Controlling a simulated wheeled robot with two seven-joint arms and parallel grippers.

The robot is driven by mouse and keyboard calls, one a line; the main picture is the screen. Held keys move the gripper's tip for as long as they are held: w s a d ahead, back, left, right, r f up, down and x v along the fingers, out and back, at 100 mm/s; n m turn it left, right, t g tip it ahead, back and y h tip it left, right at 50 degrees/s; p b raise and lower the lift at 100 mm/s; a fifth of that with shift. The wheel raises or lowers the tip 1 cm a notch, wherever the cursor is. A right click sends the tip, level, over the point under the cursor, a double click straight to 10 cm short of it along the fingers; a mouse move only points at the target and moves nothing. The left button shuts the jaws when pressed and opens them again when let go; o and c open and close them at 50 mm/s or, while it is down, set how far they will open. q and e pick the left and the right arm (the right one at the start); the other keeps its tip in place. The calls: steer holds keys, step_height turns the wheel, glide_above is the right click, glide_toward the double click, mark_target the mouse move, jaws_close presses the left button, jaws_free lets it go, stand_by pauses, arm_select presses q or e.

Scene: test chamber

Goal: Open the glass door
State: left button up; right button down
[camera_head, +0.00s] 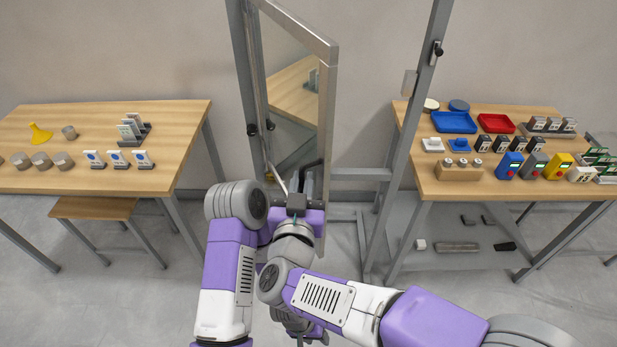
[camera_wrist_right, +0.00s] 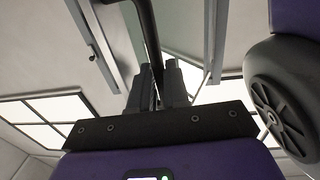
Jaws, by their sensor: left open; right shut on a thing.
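The glass door (camera_head: 328,95) is a metal-framed pane in the middle of the head view, standing at an angle to its grey frame (camera_head: 418,105), with a gap to the right post. Its black bar handle (camera_head: 312,164) is low on the door and also shows in the right wrist view (camera_wrist_right: 147,28). My right gripper (camera_head: 297,190) is at the handle, and in the right wrist view its fingers (camera_wrist_right: 160,88) are shut on the bar. My left gripper (camera_head: 312,332) is lower, away from the door, largely hidden under my right arm; its fingers are hard to make out.
A wooden table (camera_head: 170,120) with small labelled items and a yellow funnel (camera_head: 40,133) stands left, a stool (camera_head: 95,208) before it. A right table (camera_head: 440,186) holds a blue tray (camera_head: 454,122), a red tray (camera_head: 496,123) and several devices. Grey frame bars run near the floor.

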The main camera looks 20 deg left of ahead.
steer(key=shift+r, duration=0.25)
steer(key=c, duration=1.3)
jaws_free()
steer(key=shift+w+a, duration=0.1)
steer(key=shift+a, duration=0.05)
steer(key=shift+c, duration=0.2)
steer(key=shift+o, duration=0.3)
steer(key=shift+w+a+f, duration=0.2)
steer(key=v, duration=0.7)
steer(key=shift+s, duration=0.35)
steer(key=shift+d, duration=0.15)
